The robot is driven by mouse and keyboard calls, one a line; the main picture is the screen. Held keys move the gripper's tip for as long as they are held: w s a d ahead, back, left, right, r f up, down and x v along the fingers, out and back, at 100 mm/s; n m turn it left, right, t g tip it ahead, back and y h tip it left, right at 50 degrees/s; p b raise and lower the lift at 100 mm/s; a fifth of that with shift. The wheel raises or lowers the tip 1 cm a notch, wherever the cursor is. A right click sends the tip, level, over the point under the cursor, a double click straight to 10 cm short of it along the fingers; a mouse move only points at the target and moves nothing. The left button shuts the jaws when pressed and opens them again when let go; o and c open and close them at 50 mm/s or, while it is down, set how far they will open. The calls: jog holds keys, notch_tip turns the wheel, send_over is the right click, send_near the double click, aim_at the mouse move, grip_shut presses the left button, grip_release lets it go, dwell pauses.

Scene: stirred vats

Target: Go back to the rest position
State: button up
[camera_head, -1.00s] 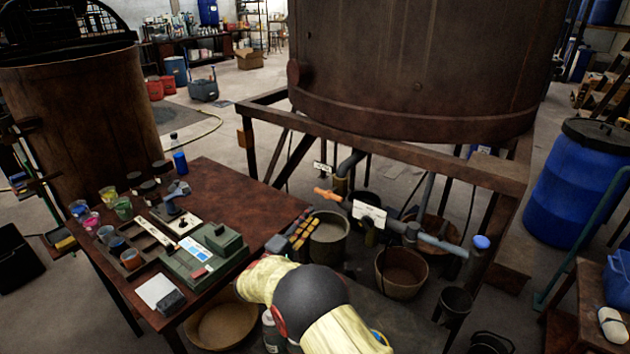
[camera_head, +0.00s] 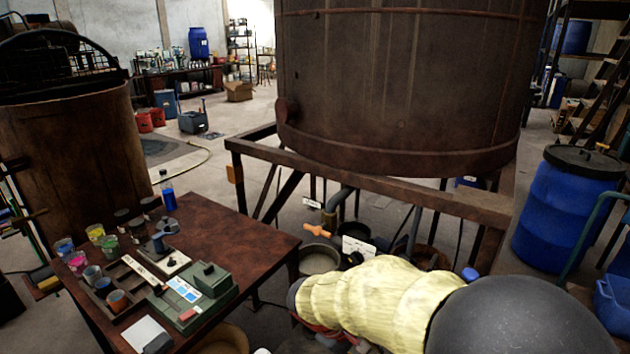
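My arm, in a yellow sleeve with a dark round joint, reaches across the lower middle and right of the head view. My gripper is not visible; its end of the arm is out of sight. The arm covers part of the space under the big rusty vat (camera_head: 400,90). Nothing held can be seen.
A brown table (camera_head: 235,235) at the left bears a green case (camera_head: 205,292), several small colored cups and a blue bottle (camera_head: 168,190). A blue barrel (camera_head: 563,210) stands at the right. Open floor lies behind the table.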

jog(key=s+d+r+m+t+y+p, duration=0.2)
jog(key=s+d+r+m+y, duration=0.1)
jog(key=s+r, duration=0.6)
jog(key=s+d+r+m+t+y+p, duration=0.2)
jog(key=s+r+m, duration=0.3)
jog(key=s+r, duration=0.4)
notch_tip(320, 180, up, 4)
jog(key=shift+d+y+p, duration=0.4)
jog(key=shift+d+y, duration=0.25)
jog(key=shift+y, duration=0.05)
